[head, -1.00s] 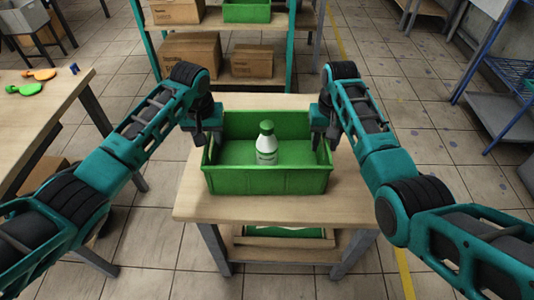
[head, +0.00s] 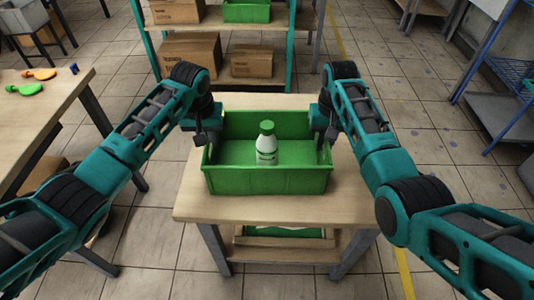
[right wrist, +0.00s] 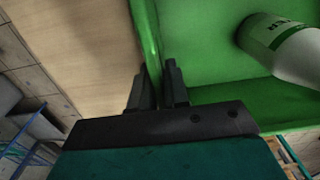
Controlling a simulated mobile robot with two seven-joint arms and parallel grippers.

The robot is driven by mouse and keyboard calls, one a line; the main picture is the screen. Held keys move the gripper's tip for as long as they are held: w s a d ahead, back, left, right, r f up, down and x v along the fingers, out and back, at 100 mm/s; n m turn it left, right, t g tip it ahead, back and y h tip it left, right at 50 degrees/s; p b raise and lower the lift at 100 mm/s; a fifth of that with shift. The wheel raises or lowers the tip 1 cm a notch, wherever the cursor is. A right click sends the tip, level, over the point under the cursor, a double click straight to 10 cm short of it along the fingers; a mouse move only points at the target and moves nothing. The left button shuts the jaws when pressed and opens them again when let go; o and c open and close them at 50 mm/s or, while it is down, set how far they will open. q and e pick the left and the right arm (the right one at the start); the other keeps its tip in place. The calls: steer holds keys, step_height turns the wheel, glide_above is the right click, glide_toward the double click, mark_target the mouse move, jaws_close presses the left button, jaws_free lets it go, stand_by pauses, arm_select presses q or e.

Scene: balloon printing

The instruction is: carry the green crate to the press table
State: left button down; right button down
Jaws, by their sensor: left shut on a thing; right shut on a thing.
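The green crate (head: 268,181) sits on a small wooden table (head: 270,210) in the middle of the head view. A white bottle with a green cap (head: 266,145) stands upright inside it. My left gripper (head: 207,140) is shut on the crate's left wall. My right gripper (head: 322,140) is shut on its right wall. In the right wrist view, the fingers (right wrist: 159,90) straddle the green wall of the crate (right wrist: 215,45), and the bottle (right wrist: 283,42) shows inside at the right. The left fingertips are partly hidden. I cannot tell which table is the press table.
A shelf rack with cardboard boxes (head: 190,52) and another green crate (head: 246,11) stands behind the table. A wooden table (head: 40,110) at the left holds green and orange paddle-like items. A blue rack (head: 500,100) stands at the right. Tiled floor is open between them.

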arm_select(q)
steer(key=shift+r, duration=0.2)
arm_select(e)
steer(key=shift+r, duration=0.25)
